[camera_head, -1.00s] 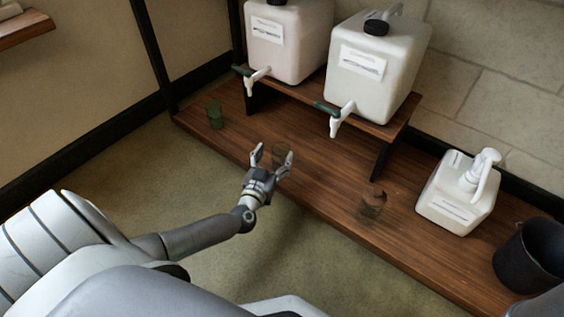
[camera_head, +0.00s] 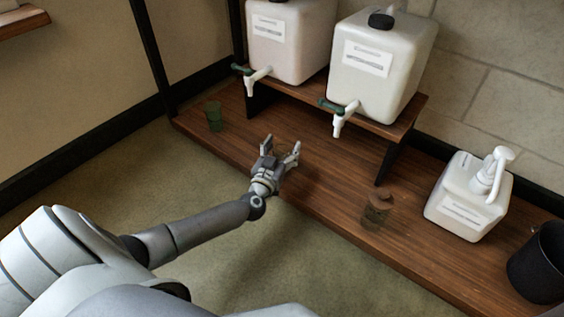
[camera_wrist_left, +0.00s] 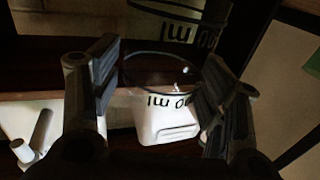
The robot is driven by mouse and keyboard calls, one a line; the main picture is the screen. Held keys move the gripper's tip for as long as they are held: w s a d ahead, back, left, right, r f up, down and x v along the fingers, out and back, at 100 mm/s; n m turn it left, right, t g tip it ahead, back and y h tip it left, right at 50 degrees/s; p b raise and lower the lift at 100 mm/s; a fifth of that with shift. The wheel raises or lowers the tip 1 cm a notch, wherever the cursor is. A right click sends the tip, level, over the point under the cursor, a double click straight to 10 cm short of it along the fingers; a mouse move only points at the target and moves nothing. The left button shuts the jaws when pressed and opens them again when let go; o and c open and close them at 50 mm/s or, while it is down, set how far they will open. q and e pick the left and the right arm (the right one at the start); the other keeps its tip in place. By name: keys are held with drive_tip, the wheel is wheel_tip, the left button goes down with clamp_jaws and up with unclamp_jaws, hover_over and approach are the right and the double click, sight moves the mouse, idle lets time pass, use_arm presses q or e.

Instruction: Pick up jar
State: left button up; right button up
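My left gripper (camera_head: 281,148) is open over the front part of the wooden bench, below the jugs. In the left wrist view, a clear jar (camera_wrist_left: 168,101) with dark "ml" lettering and a dark-looking rim shows between the two spread fingers (camera_wrist_left: 160,95). I cannot tell whether either finger touches it. In the head view this jar is hard to make out behind the gripper. A green glass jar (camera_head: 213,116) stands at the bench's left. A brownish clear jar (camera_head: 376,211) stands to the right of the gripper. My right gripper is not in view.
Two white jugs with taps, left (camera_head: 288,38) and right (camera_head: 376,65), stand on a raised shelf (camera_head: 398,131) behind the gripper. A white pump bottle (camera_head: 462,205) and a dark bucket (camera_head: 541,265) stand at the right of the bench (camera_head: 325,190).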

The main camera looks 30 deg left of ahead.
use_arm(q)
clamp_jaws()
drive_tip(key=shift+r, duration=0.15)
